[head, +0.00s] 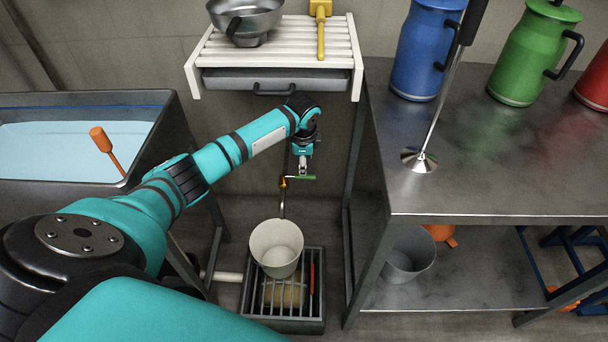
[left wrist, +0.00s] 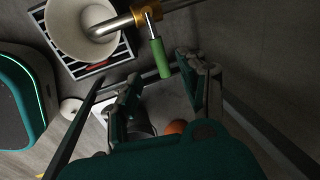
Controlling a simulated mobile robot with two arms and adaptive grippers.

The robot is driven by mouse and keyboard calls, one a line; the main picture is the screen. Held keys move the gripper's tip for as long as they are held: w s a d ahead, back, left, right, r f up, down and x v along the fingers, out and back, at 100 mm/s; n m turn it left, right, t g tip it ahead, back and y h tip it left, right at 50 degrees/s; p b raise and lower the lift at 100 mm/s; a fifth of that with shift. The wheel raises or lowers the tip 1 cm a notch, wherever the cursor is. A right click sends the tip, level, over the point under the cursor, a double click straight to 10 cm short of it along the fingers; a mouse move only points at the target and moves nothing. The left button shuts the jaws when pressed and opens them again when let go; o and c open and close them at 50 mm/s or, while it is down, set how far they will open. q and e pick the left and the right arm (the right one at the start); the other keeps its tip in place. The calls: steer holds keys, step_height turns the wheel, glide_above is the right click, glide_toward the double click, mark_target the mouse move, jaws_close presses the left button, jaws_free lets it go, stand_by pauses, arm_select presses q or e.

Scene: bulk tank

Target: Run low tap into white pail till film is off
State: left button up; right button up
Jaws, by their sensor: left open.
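The low tap (head: 283,183) has a brass body and a green lever (head: 304,177). Its spout hangs over the white pail (head: 277,247), which stands upright on a floor grate. No stream shows at the spout. My left gripper (head: 303,168) is just above the lever. In the left wrist view its open fingers (left wrist: 167,80) stand either side of the green lever's end (left wrist: 160,58), apparently not gripping it. The tank (head: 165,125) at left holds pale blue liquid (head: 60,150); I cannot make out a separate film. My right gripper is not seen.
The floor grate (head: 320,315) has a red rod on it. A steel table (head: 480,190) stands at right with blue and green jugs (head: 425,50) and a plunger-like tool (head: 420,160). A grey bucket (head: 408,255) is below. A white slatted rack (head: 340,40) hangs above my arm.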

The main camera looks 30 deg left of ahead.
mark_target(304, 177)
arm_select(q)
steer(key=f, duration=0.2)
steer(key=f+b, duration=0.1)
steer(key=w+f+b, duration=0.1)
steer(key=f, duration=0.1)
steer(key=shift+a+f, duration=0.25)
steer(key=shift+f, duration=0.1)
steer(key=shift+w+a+f, duration=0.1)
steer(key=shift+w+f, duration=0.05)
steer(key=shift+f, duration=0.5)
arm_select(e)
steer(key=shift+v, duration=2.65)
arm_select(q)
steer(key=shift+c, duration=0.4)
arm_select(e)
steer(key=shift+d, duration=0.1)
arm_select(q)
jaws_close()
